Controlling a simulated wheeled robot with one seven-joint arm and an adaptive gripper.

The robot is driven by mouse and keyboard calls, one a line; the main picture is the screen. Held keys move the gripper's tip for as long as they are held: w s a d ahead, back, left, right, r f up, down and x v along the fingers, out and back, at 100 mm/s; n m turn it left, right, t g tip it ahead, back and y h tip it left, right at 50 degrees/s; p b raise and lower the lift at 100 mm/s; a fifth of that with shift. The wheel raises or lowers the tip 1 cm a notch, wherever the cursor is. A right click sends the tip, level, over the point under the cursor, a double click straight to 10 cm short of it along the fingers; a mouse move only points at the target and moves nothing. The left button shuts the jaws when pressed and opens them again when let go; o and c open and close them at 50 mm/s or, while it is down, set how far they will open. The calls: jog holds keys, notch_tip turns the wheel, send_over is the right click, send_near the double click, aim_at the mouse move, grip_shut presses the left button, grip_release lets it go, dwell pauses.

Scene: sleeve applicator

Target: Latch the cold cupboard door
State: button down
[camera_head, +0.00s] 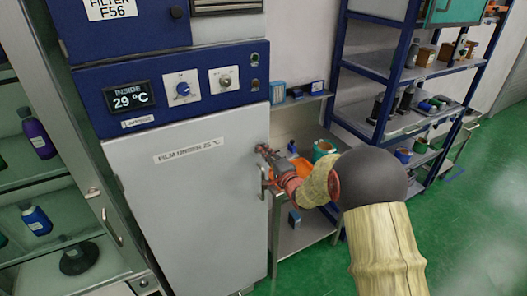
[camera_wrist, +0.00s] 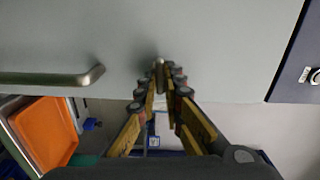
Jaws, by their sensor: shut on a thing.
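The cold cupboard is the tall unit with a blue control panel (camera_head: 180,88). Its display reads "INSIDE 29 °C". Its pale grey door (camera_head: 190,205), labelled "FILM UNDER 25 °C", looks closed or nearly so; I cannot tell whether it is flush. A metal bar handle (camera_wrist: 60,77) is on the door, left of my fingers in the wrist view. My gripper (camera_head: 264,150) is at the door's right edge, above the handle. In the wrist view its fingers (camera_wrist: 161,75) are shut on a small metal piece (camera_wrist: 160,62), apparently the latch, mostly hidden between the fingertips.
A metal trolley (camera_head: 300,238) with an orange tray (camera_wrist: 45,130) stands right of the cupboard, below my arm. A blue-framed shelf rack (camera_head: 395,75) is behind. A glass cabinet with bottles (camera_head: 38,140) is at left. Green floor (camera_head: 470,235) is clear at right.

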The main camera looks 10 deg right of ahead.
jog(key=shift+m, duration=0.6)
jog(key=c, duration=1.9)
grip_release()
jog(key=v, duration=1.2)
